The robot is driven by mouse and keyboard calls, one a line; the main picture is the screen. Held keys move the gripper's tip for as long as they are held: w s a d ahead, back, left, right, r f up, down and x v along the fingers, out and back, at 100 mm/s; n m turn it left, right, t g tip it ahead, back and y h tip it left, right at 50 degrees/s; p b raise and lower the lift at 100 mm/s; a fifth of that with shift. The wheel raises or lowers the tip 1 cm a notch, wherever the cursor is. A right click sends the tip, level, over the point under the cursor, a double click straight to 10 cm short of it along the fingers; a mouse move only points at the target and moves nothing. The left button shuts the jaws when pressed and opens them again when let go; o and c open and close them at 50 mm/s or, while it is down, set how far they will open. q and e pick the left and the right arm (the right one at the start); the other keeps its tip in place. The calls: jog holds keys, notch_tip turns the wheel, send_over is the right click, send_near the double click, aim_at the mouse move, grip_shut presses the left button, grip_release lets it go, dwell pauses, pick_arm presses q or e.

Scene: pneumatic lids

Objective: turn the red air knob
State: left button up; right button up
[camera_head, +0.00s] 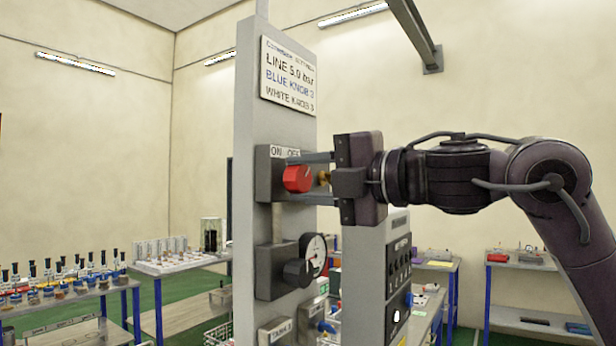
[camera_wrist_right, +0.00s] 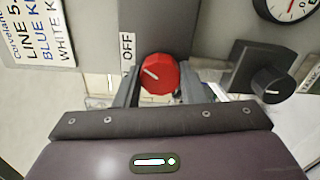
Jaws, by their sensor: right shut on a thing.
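My left gripper is not in view.
Below the knob are a round gauge (camera_head: 314,252) and a black knob (camera_head: 298,272). A sign (camera_head: 288,72) hangs above. A grey switch box (camera_head: 398,285) stands under my right wrist. Benches with bottles (camera_head: 60,290) are at left; shelves (camera_head: 520,262) stand at right.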

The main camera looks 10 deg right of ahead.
jog(key=shift+m, duration=1)
jog(key=o, duration=1)
jog(key=shift+s+d+f, duration=0.1)
jog(key=shift+s+d, duration=0.2)
jog(key=shift+d, duration=0.05)
jog(key=b+v, duration=0.3)
jog(key=v, duration=0.4)
